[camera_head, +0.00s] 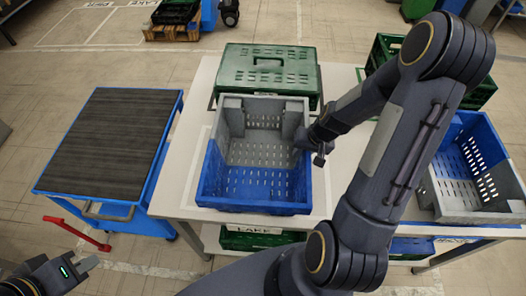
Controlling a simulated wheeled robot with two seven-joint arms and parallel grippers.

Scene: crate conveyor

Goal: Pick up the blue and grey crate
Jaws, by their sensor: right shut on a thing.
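A blue and grey crate (255,208) sits on the white table in the middle of the head view, with grey upper walls and a blue front part. Its inside looks empty. My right gripper (318,150) is at the crate's right wall and shut on it; the fingertips are partly hidden by the wrist. My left gripper (85,264) is at the lower left corner, low and far from the crate. Its opening cannot be made out. A second blue and grey crate (455,130) stands to the right, partly hidden by my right arm.
The white table (182,200) carries a green crate (268,72) behind the middle crate and another green crate (385,48) at the back right. More green crates (240,240) are below the table.

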